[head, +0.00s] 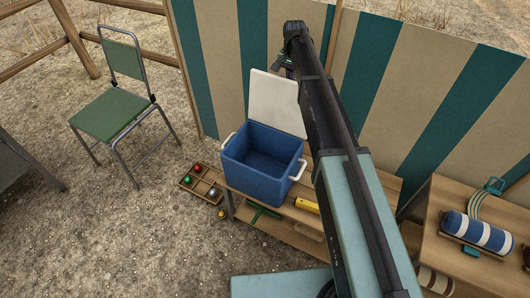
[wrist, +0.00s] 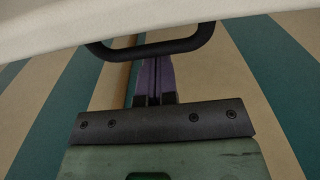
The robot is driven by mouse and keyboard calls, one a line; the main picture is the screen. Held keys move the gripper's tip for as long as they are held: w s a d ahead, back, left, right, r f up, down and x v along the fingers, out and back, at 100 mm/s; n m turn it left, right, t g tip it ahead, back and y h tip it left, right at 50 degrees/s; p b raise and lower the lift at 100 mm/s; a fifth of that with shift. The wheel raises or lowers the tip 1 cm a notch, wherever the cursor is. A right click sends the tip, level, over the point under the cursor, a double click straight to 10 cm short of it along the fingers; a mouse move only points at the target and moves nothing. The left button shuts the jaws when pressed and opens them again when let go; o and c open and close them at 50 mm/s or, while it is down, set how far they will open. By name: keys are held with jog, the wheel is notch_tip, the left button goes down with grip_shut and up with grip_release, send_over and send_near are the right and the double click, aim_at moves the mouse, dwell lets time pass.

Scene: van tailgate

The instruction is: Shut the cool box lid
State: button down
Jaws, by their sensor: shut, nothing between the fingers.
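The cool box (head: 257,158) is a blue tub with white side handles, standing on a low wooden bench, and its inside looks empty. Its white lid (head: 275,103) stands open, upright at the back. My gripper (head: 285,67) is near the lid's upper right edge in the head view, partly hidden by my arm. In the wrist view my gripper (wrist: 153,80) shows two purple fingers shut together with nothing between them. A black loop handle (wrist: 150,50) crosses the fingertips, below a pale edge (wrist: 150,18) that looks like the lid. I cannot tell whether they touch.
A striped windbreak (head: 222,60) stands close behind the bench (head: 345,190). A yellow object (head: 307,206) lies right of the box. A divided tray with balls (head: 203,184) is at its left. A green chair (head: 112,110) stands farther left, with open ground between.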

jog(key=s+a, duration=0.8)
jog(key=s, duration=0.4)
jog(key=shift+s, duration=0.35)
dwell(1.1)
notch_tip(320, 180, up, 9)
jog(key=p, duration=0.9)
jog(key=shift+w+d, duration=0.25)
jog(key=shift+w, duration=0.2)
dwell(0.7)
